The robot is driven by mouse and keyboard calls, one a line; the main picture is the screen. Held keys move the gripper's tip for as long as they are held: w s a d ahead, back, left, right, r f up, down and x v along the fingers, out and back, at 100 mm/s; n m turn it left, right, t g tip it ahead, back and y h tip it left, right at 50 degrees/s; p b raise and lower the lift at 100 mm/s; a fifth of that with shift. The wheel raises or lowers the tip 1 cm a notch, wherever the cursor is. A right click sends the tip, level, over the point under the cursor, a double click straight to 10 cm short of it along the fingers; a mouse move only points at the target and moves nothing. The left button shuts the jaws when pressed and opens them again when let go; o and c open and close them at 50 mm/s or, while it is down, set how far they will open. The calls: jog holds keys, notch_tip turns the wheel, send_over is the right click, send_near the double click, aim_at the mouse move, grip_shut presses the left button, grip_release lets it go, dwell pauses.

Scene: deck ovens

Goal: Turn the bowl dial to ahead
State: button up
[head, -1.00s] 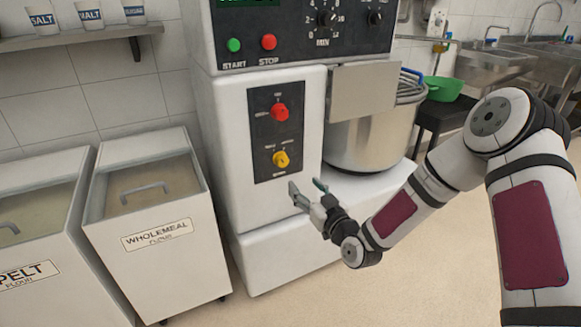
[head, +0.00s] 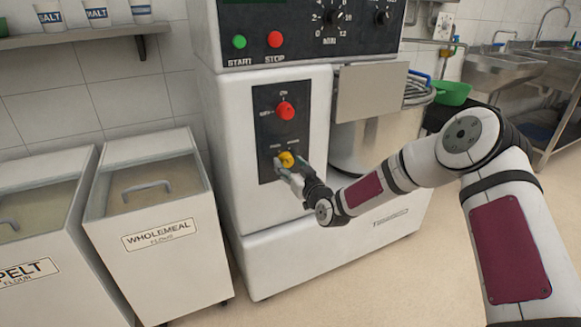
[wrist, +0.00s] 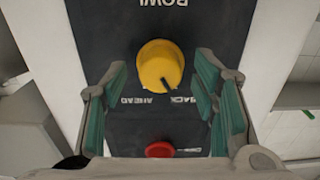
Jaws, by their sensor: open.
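The yellow bowl dial (head: 286,158) is the lower knob on the dark panel of the white mixer. In the wrist view the dial (wrist: 158,62) sits at upper middle, with the picture upside down. Its dark pointer mark points down and slightly right, toward the BACK label (wrist: 184,99); the AHEAD label (wrist: 134,101) is at left. My gripper (head: 286,171) is open, with one green-padded finger on each side of the dial. Gaps show between the fingers and the dial in the wrist view. In the head view my gripper partly covers the dial.
The red knob (head: 285,111) sits above the dial on the same panel. Green (head: 239,41) and red (head: 275,39) buttons are higher up. A metal guard plate (head: 370,92) stands right of the panel. The wholemeal flour bin (head: 150,275) stands at left.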

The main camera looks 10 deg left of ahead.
jog(key=c, duration=1.2)
jog(key=shift+m, duration=0.3)
jog(key=m+b, duration=0.2)
jog(key=m, duration=0.2)
jog(key=shift+f+m+b, duration=0.15)
jog(key=shift+m+b, duration=0.15)
jog(key=shift+b, duration=0.1)
jog(key=m+b, duration=0.1)
jog(key=m, duration=0.3)
jog(key=shift+b, duration=0.35)
jog(key=shift+m+b, duration=0.35)
jog(key=shift+m, duration=0.95)
